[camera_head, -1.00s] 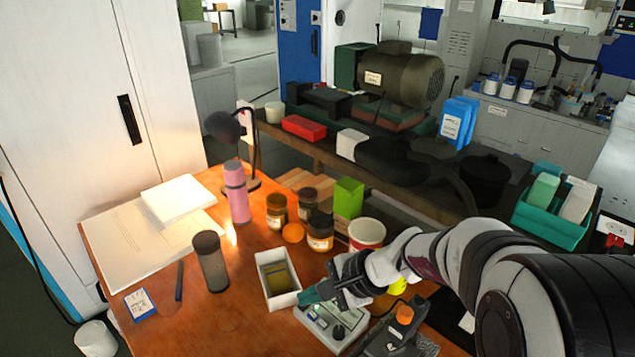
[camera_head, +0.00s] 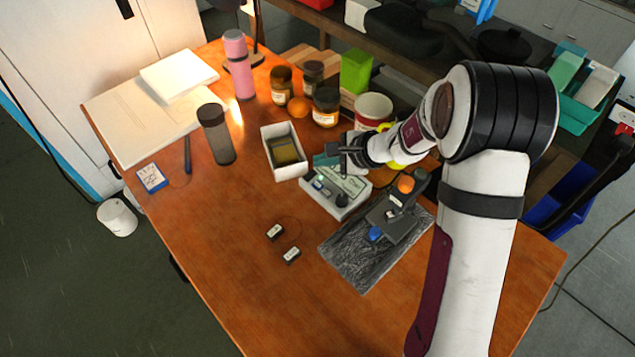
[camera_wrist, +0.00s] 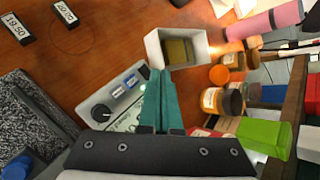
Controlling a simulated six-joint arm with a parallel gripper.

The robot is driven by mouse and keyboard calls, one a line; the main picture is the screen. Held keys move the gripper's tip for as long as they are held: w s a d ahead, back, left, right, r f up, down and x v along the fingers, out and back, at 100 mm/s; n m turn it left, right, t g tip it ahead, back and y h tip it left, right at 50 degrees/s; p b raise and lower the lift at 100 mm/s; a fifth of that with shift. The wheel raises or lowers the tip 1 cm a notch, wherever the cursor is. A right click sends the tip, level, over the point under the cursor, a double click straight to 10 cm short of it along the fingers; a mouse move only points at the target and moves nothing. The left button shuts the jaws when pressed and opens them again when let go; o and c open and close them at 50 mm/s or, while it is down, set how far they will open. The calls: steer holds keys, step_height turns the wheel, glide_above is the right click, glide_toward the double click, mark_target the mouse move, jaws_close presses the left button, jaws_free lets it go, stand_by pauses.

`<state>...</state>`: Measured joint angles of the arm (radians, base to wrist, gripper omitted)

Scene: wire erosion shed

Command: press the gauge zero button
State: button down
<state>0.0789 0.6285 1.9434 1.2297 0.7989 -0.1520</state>
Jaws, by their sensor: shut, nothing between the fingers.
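The gauge box (camera_head: 350,208) is a pale grey unit with a dark knob (camera_head: 342,199) on the table. In the wrist view the box (camera_wrist: 88,101) shows its knob (camera_wrist: 101,113), two small blue-and-white panel pieces (camera_wrist: 124,86) and a small green spot near my fingers. I cannot tell which piece is the zero button. My gripper (camera_head: 320,160) has teal fingers, shut and empty, at the box's far edge. In the wrist view the shut gripper (camera_wrist: 159,72) overlaps the panel's edge and hides part of it. Contact cannot be told.
A white open tray (camera_head: 270,147) stands close left of the box. A gauge stand with an orange knob (camera_head: 405,184) stands on a dark stone plate (camera_head: 362,272) to the right. Two small labelled blocks (camera_head: 283,244) lie in front. Jars and a white-and-red tub (camera_head: 373,107) stand behind.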

mark_target(322, 186)
steer(key=shift+f, duration=2.8)
steer(key=shift+f, duration=0.15)
steer(key=shift+f, duration=0.25)
steer(key=shift+f, duration=0.35)
stand_by(0.4)
steer(key=shift+r, duration=0.75)
steer(key=shift+r, duration=2.55)
steer(key=shift+s, duration=0.1)
